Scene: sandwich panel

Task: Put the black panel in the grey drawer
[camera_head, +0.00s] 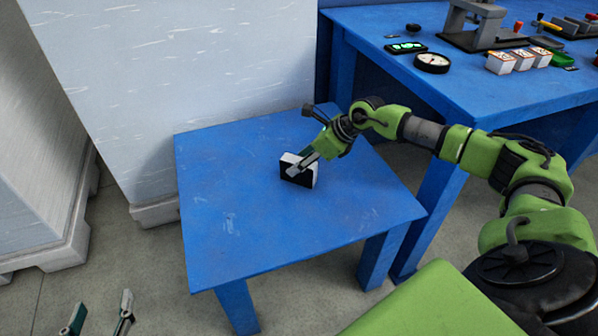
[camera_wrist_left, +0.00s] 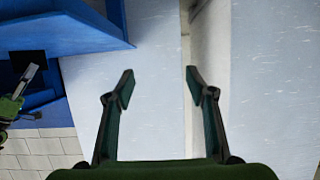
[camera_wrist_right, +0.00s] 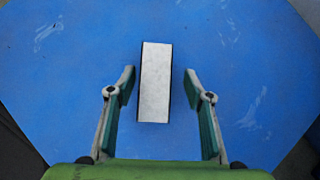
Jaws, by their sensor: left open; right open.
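The black panel (camera_head: 298,177) stands on the small blue table, with a dark face and a white top. In the right wrist view its white top (camera_wrist_right: 155,85) lies between the fingers of my right gripper (camera_wrist_right: 163,88), with a gap on each side. That gripper (camera_head: 301,164) is open, right at the panel in the head view. My left gripper (camera_head: 98,312) is open and empty at the lower left of the head view, over the floor. Its fingers (camera_wrist_left: 159,85) also show apart in the left wrist view. I cannot identify a grey drawer in these views.
The small blue table (camera_head: 240,225) is otherwise bare. Large pale grey blocks (camera_head: 190,80) stand behind and left of it. A bigger blue workbench (camera_head: 400,85) at the right carries a dial gauge (camera_head: 432,63), white boxes (camera_head: 500,63) and tools. Tiled floor is free at lower left.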

